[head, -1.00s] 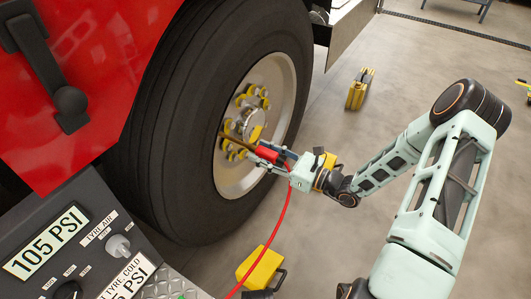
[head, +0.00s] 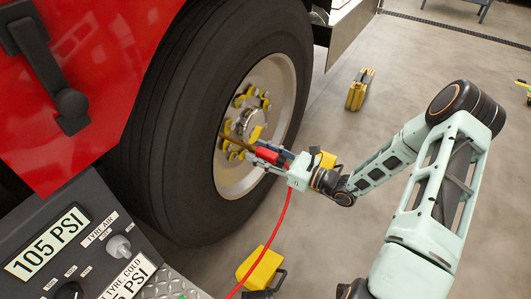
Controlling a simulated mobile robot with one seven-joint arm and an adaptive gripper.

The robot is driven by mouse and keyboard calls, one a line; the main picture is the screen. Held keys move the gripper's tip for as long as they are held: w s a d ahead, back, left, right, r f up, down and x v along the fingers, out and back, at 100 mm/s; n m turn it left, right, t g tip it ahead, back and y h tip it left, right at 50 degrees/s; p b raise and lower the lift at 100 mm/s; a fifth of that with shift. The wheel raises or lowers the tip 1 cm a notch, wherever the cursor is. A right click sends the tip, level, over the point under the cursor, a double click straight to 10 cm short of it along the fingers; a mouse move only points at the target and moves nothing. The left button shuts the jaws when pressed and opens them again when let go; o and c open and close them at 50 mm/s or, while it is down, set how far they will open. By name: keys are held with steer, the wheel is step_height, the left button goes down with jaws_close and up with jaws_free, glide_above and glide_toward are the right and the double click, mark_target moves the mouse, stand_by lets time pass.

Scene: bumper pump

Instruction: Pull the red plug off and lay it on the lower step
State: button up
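The red plug (head: 266,155) is at the wheel hub, with a red hose (head: 274,240) hanging from it down to the lower left. A thin brown stem (head: 236,140) runs from the wheel toward the plug; I cannot tell whether they touch. My gripper (head: 268,155) has its fingers around the plug and appears shut on it. The lower step (head: 165,285) shows as a strip of metal tread plate at the bottom, beside the control panel.
The big black tyre (head: 170,130) and its rim with yellow nut markers are close to my gripper. A grey panel (head: 60,245) reads 105 PSI. Open floor lies to the right.

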mark_target(277, 159)
steer(key=shift+c, duration=0.6)
jaws_close()
stand_by(0.3)
steer(key=shift+d, duration=0.15)
steer(key=shift+p+v, duration=0.6)
steer(key=shift+v, duration=2.25)
